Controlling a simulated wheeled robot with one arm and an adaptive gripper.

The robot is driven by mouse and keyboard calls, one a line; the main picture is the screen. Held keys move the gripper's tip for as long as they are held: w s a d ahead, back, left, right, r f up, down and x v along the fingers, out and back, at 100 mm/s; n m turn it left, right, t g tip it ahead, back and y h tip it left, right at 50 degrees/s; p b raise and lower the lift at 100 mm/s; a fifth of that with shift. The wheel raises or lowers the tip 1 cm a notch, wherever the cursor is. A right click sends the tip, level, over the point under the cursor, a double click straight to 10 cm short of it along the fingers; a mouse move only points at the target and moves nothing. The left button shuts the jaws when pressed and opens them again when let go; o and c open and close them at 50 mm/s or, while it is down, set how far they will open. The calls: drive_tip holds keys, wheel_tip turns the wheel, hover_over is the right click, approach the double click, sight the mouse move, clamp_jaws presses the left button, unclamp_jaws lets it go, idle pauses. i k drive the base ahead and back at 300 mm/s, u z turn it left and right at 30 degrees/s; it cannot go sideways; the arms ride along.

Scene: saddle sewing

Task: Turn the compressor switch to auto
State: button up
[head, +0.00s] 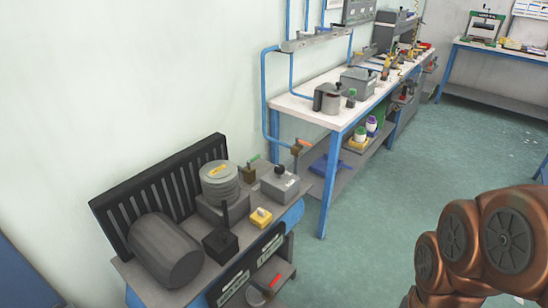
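The compressor (165,255) stands at the lower left against the wall. It has a dark grey motor cylinder, a round ribbed grey pump head (219,182) and a slatted black guard (150,190) behind. A small yellow block with a pale top (261,216) sits near its front edge and may be the switch; its setting is too small to read. A black box (220,244) is left of it, and a grey box (280,183) is behind it to the right. My copper arm links show at the lower right, but my gripper is out of view.
A white-topped workbench (310,113) with blue legs holds tools and boxes along the wall behind the compressor. Blue pipes (264,100) run down the wall. Another bench (500,50) stands at the far right. The green floor (400,170) between is clear.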

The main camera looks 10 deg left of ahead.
sight(279, 170)
drive_tip(key=u, duration=0.5)
drive_tip(key=i, duration=0.75)
drive_tip(key=u, duration=1.05)
drive_tip(key=i, duration=0.25)
drive_tip(key=u, duration=0.2)
